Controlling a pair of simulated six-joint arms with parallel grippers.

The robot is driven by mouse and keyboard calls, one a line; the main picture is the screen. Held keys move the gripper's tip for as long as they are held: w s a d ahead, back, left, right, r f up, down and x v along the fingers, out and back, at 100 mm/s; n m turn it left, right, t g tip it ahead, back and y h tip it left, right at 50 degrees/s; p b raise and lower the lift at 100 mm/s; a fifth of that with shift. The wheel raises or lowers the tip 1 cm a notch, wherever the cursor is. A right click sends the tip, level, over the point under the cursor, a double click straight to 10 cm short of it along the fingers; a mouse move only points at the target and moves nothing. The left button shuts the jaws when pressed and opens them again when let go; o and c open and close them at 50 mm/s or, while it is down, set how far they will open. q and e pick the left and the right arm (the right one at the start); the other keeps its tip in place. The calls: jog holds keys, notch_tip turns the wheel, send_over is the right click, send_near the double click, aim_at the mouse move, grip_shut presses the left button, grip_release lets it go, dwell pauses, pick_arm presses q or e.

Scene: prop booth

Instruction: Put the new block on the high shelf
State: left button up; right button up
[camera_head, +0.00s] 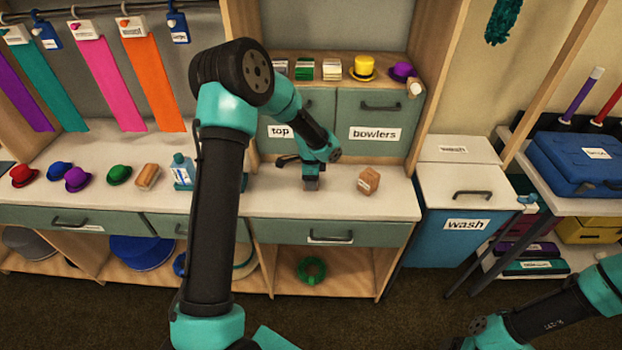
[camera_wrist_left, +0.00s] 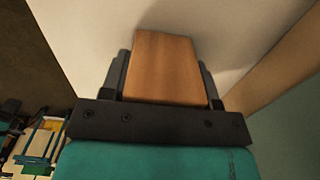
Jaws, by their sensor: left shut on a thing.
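My left gripper (camera_head: 311,181) is low over the right part of the white counter, pointing down. In the left wrist view its two dark fingers (camera_wrist_left: 163,80) are shut on a plain brown wooden block (camera_wrist_left: 166,68). In the head view that block is mostly hidden by the gripper. I cannot tell whether it touches the counter. A second wooden block (camera_head: 368,180) with a pale label stands just right of the gripper. The high shelf (camera_head: 320,86) is above the green cupboard doors. My right gripper is out of view; only its arm shows at the lower right.
A bottle (camera_head: 182,171), another wooden block (camera_head: 148,177) and several hats are on the counter's left. A blue wash bin (camera_head: 440,240) stands right.

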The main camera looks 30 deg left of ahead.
pick_arm(q)
jog(key=shift+f, duration=0.15)
jog(key=o, duration=1)
jog(key=shift+c, duration=0.2)
notch_tip(320, 180, up, 12)
jog(key=shift+r, duration=0.15)
dwell(0.3)
